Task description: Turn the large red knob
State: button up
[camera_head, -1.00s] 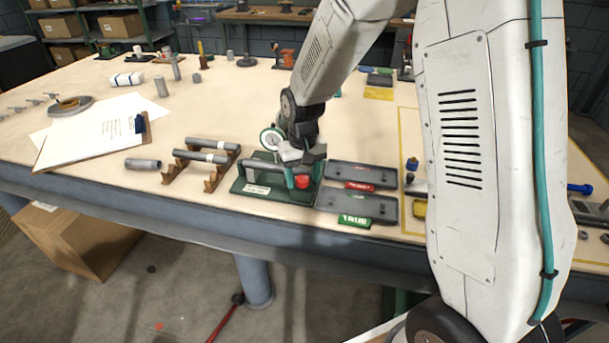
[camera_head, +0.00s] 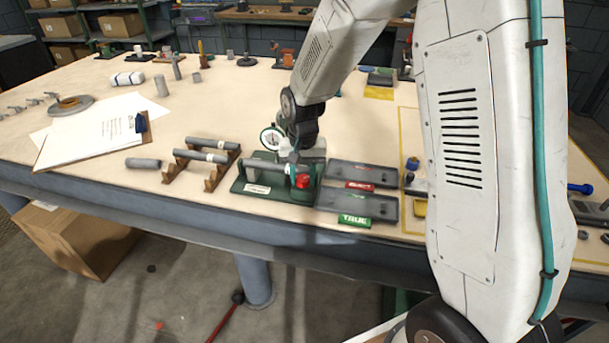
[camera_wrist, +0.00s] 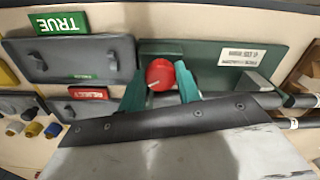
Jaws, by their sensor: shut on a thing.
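The large red knob (camera_head: 303,181) sits at the right end of a green fixture (camera_head: 238,186) on the table. In the wrist view the red knob (camera_wrist: 160,74) shows between two green fingers, with a pale mark on its face. My gripper (camera_wrist: 161,90) is shut on the knob, one finger on each side. In the head view my gripper (camera_head: 299,172) comes down over the fixture's right end and partly hides it. A grey cylinder (camera_head: 264,167) lies across the fixture. A round dial gauge (camera_head: 271,138) stands behind it.
Two grey trays lie right of the fixture, with a green TRUE label (camera_head: 354,220) and a red label (camera_head: 360,186). A brown rack (camera_head: 212,180) with grey cylinders stands left. A clipboard (camera_head: 95,138) lies further left. The table's middle is largely clear.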

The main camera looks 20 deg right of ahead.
aim_at(303, 178)
jog(key=shift+m, duration=1.8)
jog(key=o, duration=1)
jog(key=shift+d, duration=0.1)
jog(key=shift+c, duration=0.2)
jog(key=shift+r, duration=0.1)
jog(key=shift+r, duration=0.35)
notch_tip(303, 178, up, 7)
